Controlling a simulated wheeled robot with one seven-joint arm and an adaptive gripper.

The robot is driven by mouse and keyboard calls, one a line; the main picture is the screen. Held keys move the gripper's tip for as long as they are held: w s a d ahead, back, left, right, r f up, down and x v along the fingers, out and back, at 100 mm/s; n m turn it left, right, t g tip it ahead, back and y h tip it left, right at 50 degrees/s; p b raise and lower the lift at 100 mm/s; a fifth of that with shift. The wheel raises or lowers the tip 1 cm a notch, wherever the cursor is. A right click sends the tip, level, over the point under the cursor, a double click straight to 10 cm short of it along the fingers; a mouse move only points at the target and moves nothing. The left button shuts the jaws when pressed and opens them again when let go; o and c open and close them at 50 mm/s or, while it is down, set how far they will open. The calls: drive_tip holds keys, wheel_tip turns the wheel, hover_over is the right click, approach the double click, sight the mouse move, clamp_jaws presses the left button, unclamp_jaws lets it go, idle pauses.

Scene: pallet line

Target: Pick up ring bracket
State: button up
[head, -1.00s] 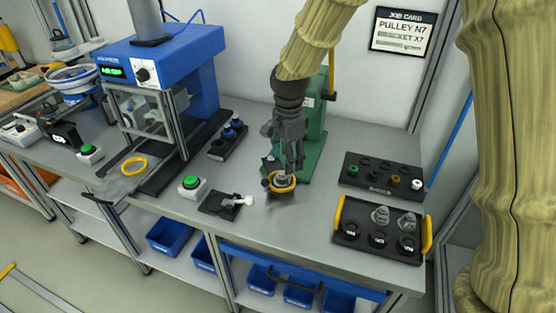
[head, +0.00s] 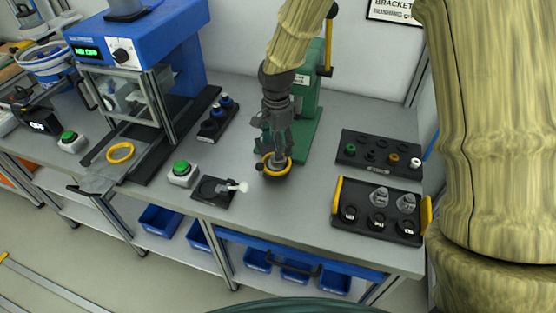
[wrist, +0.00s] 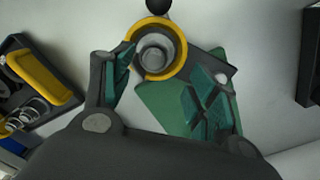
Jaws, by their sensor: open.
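A yellow ring with a round grey metal part in its middle (wrist: 154,58) lies at the top of the wrist view, with a black knob beyond it. I take this as the ring bracket, though I cannot tell for certain. In the head view the yellow ring (head: 270,171) is on the bench at the foot of the green press (head: 305,120). My gripper (head: 278,152) points down right over it and partly hides it. In the wrist view my gripper (wrist: 161,83) is open, its green pads apart on either side, with nothing visibly held between them.
Another yellow ring (head: 120,153) lies at the blue machine (head: 150,50). A black tray with yellow handles (head: 365,230) holds clear and black parts at right. A small black fixture with a white-knobbed lever (head: 214,191) and a green button (head: 181,168) stand left of my gripper.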

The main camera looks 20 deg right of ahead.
drive_tip(key=shift+f, duration=0.3)
drive_tip(key=shift+s+f+p, duration=0.7)
drive_tip(key=shift+s+f, duration=0.1)
drive_tip(key=shift+f, duration=0.05)
drive_tip(key=shift+w+f, duration=0.25)
drive_tip(key=shift+f, duration=0.3)
drive_tip(key=shift+w+f, duration=0.25)
drive_tip(key=shift+f, duration=0.25)
drive_tip(key=shift+s+d+r, duration=0.1)
drive_tip(key=shift+s+r, duration=0.1)
drive_tip(key=shift+s, duration=0.1)
drive_tip(key=shift+w+f, duration=0.1)
drive_tip(key=c, duration=1.1)
